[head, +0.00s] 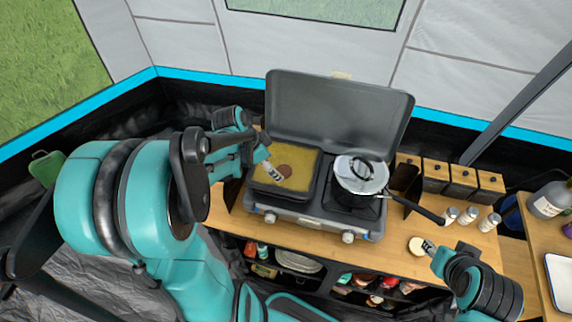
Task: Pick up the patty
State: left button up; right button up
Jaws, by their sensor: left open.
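The patty (285,170) is a small brown round lying on the yellowish griddle plate (302,162) on the left side of the camp stove. My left gripper (273,171) is open above the plate, with its tip at the patty's left edge. I cannot tell whether it touches the patty. My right gripper (429,247) is low at the right, close beside a pale round piece (415,246) on the counter. I cannot tell whether its fingers are apart.
The stove's raised grey lid (335,110) stands behind the griddle. A lidded pot (360,174) sits on the right burner, its handle reaching right. Small shakers (468,216) and wooden boxes (462,182) stand right of the stove. A bottle (548,203) stands at far right.

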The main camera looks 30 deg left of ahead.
aim_at(283, 170)
pick_arm(q)
jog(key=x, duration=0.2)
jog(key=b+x, duration=0.1)
jog(key=x, duration=0.1)
jog(key=w+x, duration=0.1)
jog(key=x, duration=0.1)
jog(key=shift+w+d+r, duration=0.15)
jog(key=shift+d, duration=0.05)
jog(key=c, duration=1.2)
